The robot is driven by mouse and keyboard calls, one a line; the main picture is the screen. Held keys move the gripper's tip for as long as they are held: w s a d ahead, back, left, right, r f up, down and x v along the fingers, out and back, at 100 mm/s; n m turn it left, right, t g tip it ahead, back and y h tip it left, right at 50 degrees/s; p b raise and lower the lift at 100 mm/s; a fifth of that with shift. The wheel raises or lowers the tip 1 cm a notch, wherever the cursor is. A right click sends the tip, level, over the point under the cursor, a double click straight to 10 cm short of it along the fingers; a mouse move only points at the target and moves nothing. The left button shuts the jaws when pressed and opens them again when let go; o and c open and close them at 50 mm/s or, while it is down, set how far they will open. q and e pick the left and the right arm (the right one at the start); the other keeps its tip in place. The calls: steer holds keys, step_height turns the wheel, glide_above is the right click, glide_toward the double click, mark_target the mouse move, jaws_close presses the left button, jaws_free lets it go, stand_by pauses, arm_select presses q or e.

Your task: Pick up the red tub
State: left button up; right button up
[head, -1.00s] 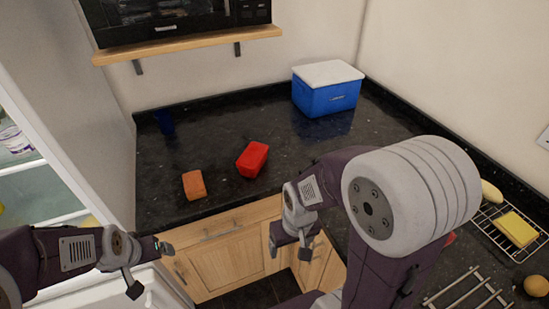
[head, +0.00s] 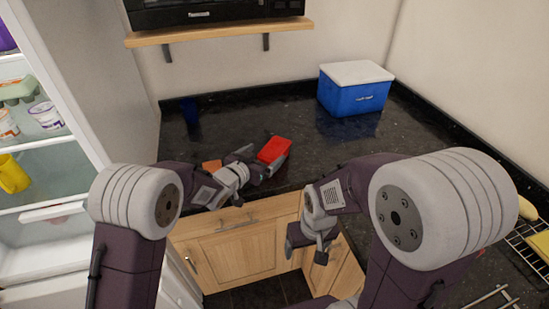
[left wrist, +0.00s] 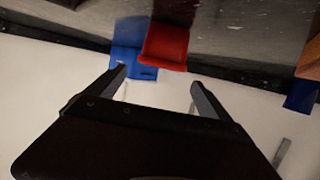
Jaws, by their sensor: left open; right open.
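The red tub (head: 275,149) sits on the dark counter, its lower part hidden by my left gripper (head: 269,167). That gripper is open and empty, reaching over the counter from the front left, with its fingers close to the tub. In the left wrist view, the red tub (left wrist: 165,46) appears beyond the tips of the open fingers (left wrist: 158,78), roughly in line with the gap between them. I cannot tell whether any finger touches it. My right gripper (head: 306,245) is open and hangs empty in front of the cabinets, away from the tub.
An orange block (head: 212,166) lies left of the tub, partly hidden by my left arm. A blue cup (head: 189,108) stands at the back left. A blue cooler with a white lid (head: 355,94) stands at the back right. An open fridge (head: 35,120) is at left.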

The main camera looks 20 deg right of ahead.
mark_target(274, 149)
arm_select(q)
steer(key=x, duration=0.4)
steer(key=p+x, duration=0.1)
steer(key=x, duration=0.3)
steer(key=shift+s+f, duration=0.15)
steer(key=shift+f, duration=0.05)
steer(key=shift+s+a, duration=0.1)
steer(key=c, duration=0.3)
steer(key=shift+r, duration=0.1)
steer(key=c, duration=1.5)
